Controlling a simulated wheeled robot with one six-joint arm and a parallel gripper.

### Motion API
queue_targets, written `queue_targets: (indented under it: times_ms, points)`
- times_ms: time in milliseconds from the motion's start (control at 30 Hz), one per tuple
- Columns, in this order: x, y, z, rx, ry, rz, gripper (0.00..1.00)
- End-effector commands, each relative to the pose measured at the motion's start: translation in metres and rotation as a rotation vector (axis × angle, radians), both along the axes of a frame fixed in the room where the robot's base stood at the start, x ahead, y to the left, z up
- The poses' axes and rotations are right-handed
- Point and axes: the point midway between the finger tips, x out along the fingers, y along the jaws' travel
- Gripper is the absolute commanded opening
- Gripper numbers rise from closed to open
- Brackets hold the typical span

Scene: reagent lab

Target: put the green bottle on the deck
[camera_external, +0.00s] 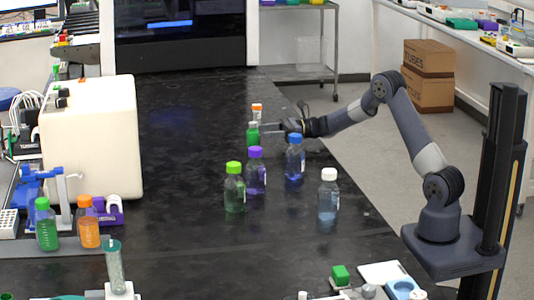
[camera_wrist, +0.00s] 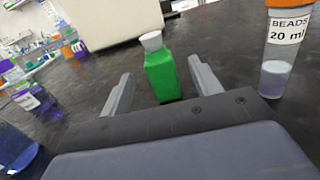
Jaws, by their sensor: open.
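The green bottle (camera_external: 253,137) has a pale cap and stands upright on the black bench. My gripper (camera_external: 270,129) is at its right in the external view, with its fingers reaching toward it. In the wrist view the green bottle (camera_wrist: 163,77) stands between the two open fingers of my gripper (camera_wrist: 161,70), with a gap visible on each side. I cannot tell for certain which surface is the deck; a dark instrument with a lit blue strip (camera_external: 170,24) stands at the back of the bench.
An orange-capped container labelled BEADS 20 ml (camera_wrist: 281,50) stands close to the right finger. Purple-capped (camera_external: 255,175), blue-capped (camera_external: 294,160), lime-capped (camera_external: 234,190) and white-capped (camera_external: 328,198) bottles stand nearer the camera. A white instrument (camera_external: 92,140) is at left. The bench's middle back is clear.

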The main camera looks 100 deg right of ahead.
Motion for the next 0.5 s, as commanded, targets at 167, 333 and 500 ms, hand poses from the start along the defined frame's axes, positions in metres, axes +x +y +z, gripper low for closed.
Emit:
queue_targets:
  times_ms: [167,333,500]
  points:
    - [0.014,0.001,-0.003,0.001,0.001,0.002,0.6]
    - [0.041,0.002,-0.01,0.0,0.0,0.003,0.6]
    - [0.055,0.002,-0.01,0.0,0.001,0.001,0.6]
